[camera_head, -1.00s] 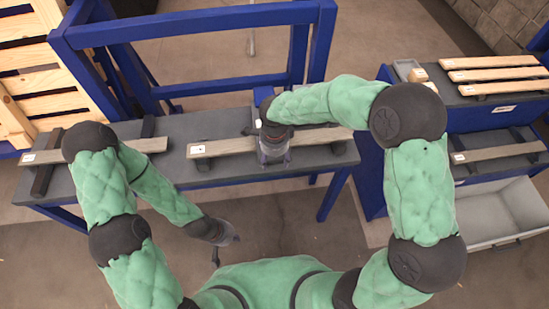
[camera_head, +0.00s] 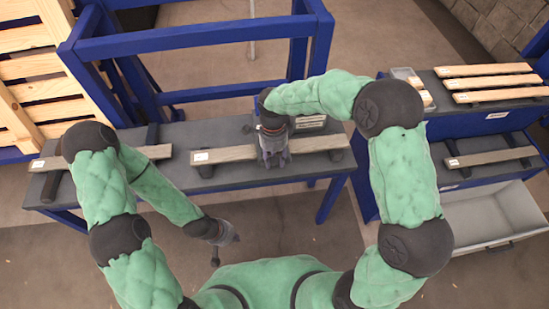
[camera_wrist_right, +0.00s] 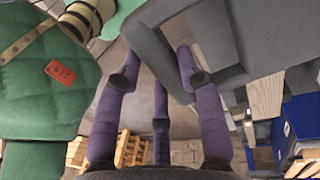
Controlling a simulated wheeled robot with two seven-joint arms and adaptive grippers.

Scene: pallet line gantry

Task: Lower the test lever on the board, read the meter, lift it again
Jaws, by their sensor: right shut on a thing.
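My right gripper (camera_head: 274,158) is over the middle wooden plank (camera_head: 225,155) on the grey bench, pointing down. Its fingers show in the right wrist view (camera_wrist_right: 160,85). It is shut on a small part there, which the fingers hide; from its place I take it for the test lever. A small pale panel with dark lines (camera_head: 310,122) shows just behind and right of the gripper, partly behind my arm. I cannot tell whether it is the meter, and no reading is legible. My left gripper (camera_head: 232,238) hangs in front of the bench, apart from everything; its jaws are too small to read.
The grey bench (camera_head: 195,128) bears another plank (camera_head: 155,152) at left. A blue gantry frame (camera_head: 190,38) stands behind it, with wooden pallets (camera_head: 40,90) at left. At right are a shelf with several planks (camera_head: 490,83) and an open grey bin (camera_head: 490,220).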

